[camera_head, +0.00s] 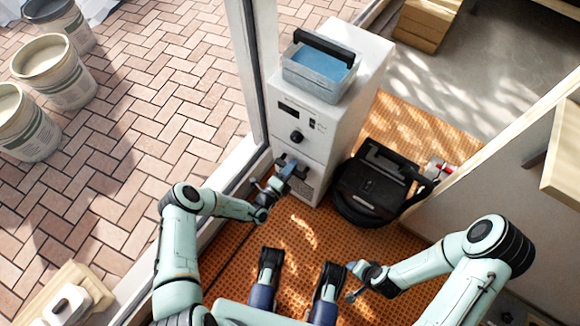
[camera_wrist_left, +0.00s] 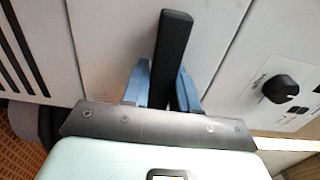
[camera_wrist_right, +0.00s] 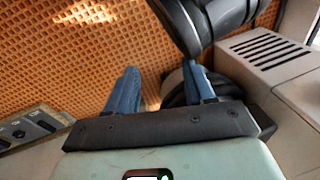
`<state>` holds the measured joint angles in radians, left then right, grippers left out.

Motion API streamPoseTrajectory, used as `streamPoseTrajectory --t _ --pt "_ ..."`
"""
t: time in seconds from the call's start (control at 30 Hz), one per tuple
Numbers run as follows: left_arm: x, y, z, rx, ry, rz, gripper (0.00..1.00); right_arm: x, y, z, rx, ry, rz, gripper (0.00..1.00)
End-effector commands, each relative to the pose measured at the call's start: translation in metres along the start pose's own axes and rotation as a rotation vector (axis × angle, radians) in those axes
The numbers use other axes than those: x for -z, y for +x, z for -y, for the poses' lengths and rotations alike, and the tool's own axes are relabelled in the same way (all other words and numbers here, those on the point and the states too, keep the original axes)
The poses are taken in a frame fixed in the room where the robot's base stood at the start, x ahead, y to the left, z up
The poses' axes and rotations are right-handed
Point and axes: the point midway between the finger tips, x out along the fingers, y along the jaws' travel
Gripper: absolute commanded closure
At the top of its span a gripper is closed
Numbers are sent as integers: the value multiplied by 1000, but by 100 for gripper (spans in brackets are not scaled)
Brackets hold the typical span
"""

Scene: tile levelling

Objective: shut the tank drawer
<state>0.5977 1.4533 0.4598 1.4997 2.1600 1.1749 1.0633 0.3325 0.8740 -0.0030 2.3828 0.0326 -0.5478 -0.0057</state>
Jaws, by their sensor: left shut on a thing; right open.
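The white machine (camera_head: 345,105) stands upright on the orange grid floor. The tank drawer is the lower part of its front, below the knob (camera_head: 296,137); its pale front (camera_wrist_left: 110,45) fills much of the left wrist view. My left gripper (camera_head: 290,172) is shut on the drawer's black bar handle (camera_wrist_left: 173,45), with one blue finger on each side. How far the drawer stands out from the machine is hard to tell. My right gripper (camera_head: 355,280) is open and empty above the floor, well apart from the drawer; its fingers show in the right wrist view (camera_wrist_right: 160,88).
A clear tub of blue water (camera_head: 320,72) with a black handle sits on top of the machine. A black vacuum-like device (camera_head: 372,185) stands close at its right. A door frame (camera_head: 255,70) rises at its left. Several buckets (camera_head: 52,72) stand on the brick paving.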

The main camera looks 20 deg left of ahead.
Motion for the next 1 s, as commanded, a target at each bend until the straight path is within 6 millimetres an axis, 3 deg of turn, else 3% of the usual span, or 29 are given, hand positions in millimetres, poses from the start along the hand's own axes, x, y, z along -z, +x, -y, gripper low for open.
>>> streamPoseTrajectory --t 0.03,0.07,0.1,0.43,0.57,0.8,1.0 --pt "0 2 2 4 0 1 100 0 0 0 0 0 0 47" --pt "0 2 2 4 0 1 66 0 0 0 0 0 0 47" --pt "0 2 2 4 0 1 52 0 0 0 -1 0 0 47" --pt "0 -1 1 2 0 1 51 0 0 0 0 0 -1 47" --pt "-1 -13 1 0 0 1 51 6 -6 5 8 -4 -19 47" --pt "-1 -64 2 -1 -3 3 51 28 -26 25 44 -24 -96 47" --pt "0 -105 2 2 -1 3 51 21 -36 30 51 -30 -77 47"
